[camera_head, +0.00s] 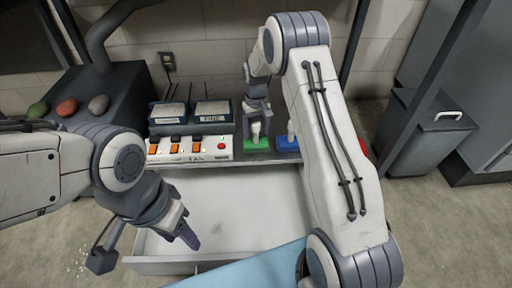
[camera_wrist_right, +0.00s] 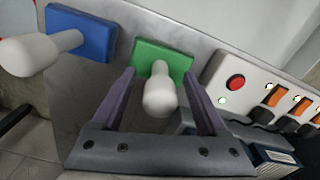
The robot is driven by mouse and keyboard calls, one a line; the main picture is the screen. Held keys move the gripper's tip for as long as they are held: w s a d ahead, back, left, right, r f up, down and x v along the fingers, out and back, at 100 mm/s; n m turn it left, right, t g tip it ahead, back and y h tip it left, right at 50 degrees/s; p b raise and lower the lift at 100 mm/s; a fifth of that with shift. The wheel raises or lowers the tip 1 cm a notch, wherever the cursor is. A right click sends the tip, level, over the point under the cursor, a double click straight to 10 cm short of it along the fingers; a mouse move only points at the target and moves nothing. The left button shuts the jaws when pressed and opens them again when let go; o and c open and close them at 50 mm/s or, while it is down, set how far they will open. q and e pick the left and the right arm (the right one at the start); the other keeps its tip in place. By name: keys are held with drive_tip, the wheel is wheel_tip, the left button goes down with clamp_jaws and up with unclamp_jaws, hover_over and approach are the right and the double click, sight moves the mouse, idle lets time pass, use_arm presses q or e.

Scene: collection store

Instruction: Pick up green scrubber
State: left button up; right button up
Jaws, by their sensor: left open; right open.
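The green scrubber (camera_head: 256,144) has a flat green base and a white knob handle, and sits on the grey worktop beside the switch panel. It also shows in the right wrist view (camera_wrist_right: 174,55), handle pointing toward the camera. My right gripper (camera_head: 257,112) is over it and open. In the right wrist view its fingers (camera_wrist_right: 159,78) stand on either side of the white handle, with visible gaps. My left gripper (camera_head: 145,246) is open and empty over the open drawer's left front corner.
A blue scrubber (camera_head: 284,144) stands right of the green one, partly hidden by my right arm; it also shows in the right wrist view (camera_wrist_right: 88,32). A switch panel (camera_head: 190,149) stands left. An empty white drawer (camera_head: 235,205) is open below. Several oval objects (camera_head: 67,107) lie at far left.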

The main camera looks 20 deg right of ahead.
drive_tip(key=shift+r, duration=0.1)
clamp_jaws()
idle(1.3)
